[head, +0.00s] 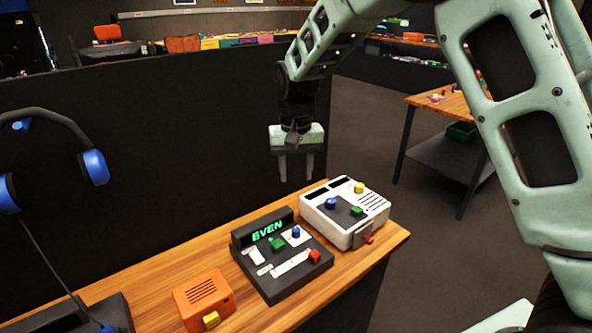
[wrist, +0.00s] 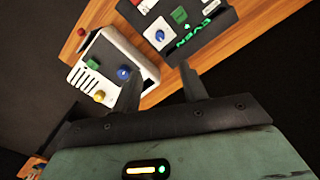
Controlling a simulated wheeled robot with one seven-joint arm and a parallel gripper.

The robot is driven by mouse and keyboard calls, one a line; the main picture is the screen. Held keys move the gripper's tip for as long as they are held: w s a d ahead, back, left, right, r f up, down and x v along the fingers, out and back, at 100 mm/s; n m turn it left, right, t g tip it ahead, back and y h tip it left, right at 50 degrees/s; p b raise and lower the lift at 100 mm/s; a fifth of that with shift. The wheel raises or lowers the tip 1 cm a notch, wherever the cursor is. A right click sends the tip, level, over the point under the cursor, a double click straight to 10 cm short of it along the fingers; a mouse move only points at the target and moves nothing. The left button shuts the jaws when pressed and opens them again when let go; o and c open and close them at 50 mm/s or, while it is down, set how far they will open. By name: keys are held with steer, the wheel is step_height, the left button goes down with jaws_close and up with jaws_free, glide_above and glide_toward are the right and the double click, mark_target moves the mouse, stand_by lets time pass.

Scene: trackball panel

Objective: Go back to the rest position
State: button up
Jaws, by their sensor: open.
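My gripper (head: 297,165) hangs above the back edge of the table, pointing down, with its two fingers apart and nothing between them. It also shows in the wrist view (wrist: 162,85). Below it stands a black panel (head: 282,285) with a green lit display (head: 267,231), a blue ball (head: 296,232) on a white plate, a green button (head: 277,244) and a red knob (head: 315,256). To its right stands a white box (head: 345,234) with blue, green and yellow knobs and a red lever at its front. My gripper touches neither device.
An orange box (head: 203,297) with a yellow button stands at the front left of the wooden table (head: 150,283). Blue-padded headphones (head: 93,166) hang on a stand at the left. A dark partition (head: 150,150) rises behind the table. Another wooden table (head: 452,103) stands at the right.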

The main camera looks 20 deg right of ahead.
steer(key=shift+s, duration=0.1)
steer(key=s+a+r+n+y, duration=0.1)
steer(key=s+a+r+n, duration=0.1)
steer(key=s+a, duration=0.35)
steer(key=s+a+r+n, duration=0.1)
steer(key=s+a+n, duration=0.1)
steer(key=s, duration=0.7)
steer(key=s+d+n, duration=0.1)
steer(key=s+n, duration=0.5)
steer(key=s, duration=1.3)
steer(key=shift+f, duration=0.15)
